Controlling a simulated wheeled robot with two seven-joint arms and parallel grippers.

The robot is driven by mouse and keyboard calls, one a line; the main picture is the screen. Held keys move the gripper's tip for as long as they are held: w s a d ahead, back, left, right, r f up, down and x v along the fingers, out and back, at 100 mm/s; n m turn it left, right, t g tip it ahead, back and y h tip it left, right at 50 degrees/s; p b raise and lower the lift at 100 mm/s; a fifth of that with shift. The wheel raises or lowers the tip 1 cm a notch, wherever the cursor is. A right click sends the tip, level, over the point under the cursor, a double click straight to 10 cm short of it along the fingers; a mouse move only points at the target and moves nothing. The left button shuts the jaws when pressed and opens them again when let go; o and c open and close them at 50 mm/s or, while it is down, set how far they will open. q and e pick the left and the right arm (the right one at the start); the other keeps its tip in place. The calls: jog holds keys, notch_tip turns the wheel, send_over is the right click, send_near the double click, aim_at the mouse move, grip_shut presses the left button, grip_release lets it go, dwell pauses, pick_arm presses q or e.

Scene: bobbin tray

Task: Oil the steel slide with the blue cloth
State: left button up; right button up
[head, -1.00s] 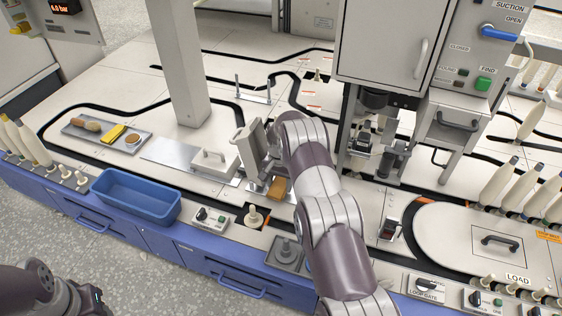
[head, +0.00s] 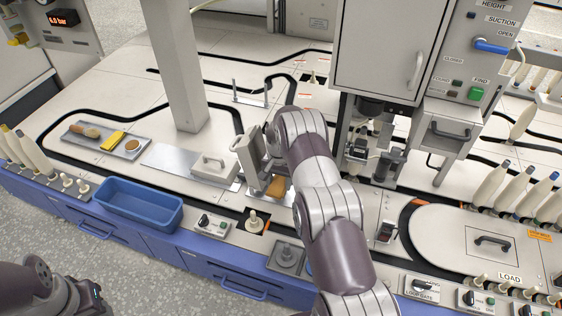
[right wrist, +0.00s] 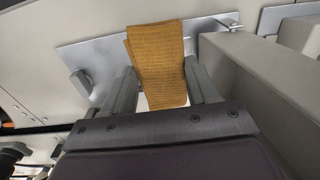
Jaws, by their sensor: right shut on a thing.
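My right gripper (right wrist: 160,84) is shut on a folded cloth (right wrist: 155,55). The cloth looks mustard-orange, not blue, and sticks out past the fingertips over a flat steel plate. This plate, the steel slide (right wrist: 88,50), runs behind the cloth in the right wrist view. In the head view the slide (head: 168,158) lies left of my right arm, with a pale handled block on it. My arm hides much of the gripper there; I cannot tell whether the cloth touches the slide. My left arm shows at the lower left, its gripper out of view.
A tray (head: 75,142) with a brush, a yellow item and a round item lies at the left. A blue bin (head: 137,205) stands at the front. A tall post (head: 180,75) and a grey machine cabinet (head: 385,45) flank the work area.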

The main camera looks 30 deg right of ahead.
aim_at(279, 182)
jog(key=shift+r+p, duration=1.5)
jog(key=shift+r, duration=0.55)
jog(key=shift+f, duration=0.1)
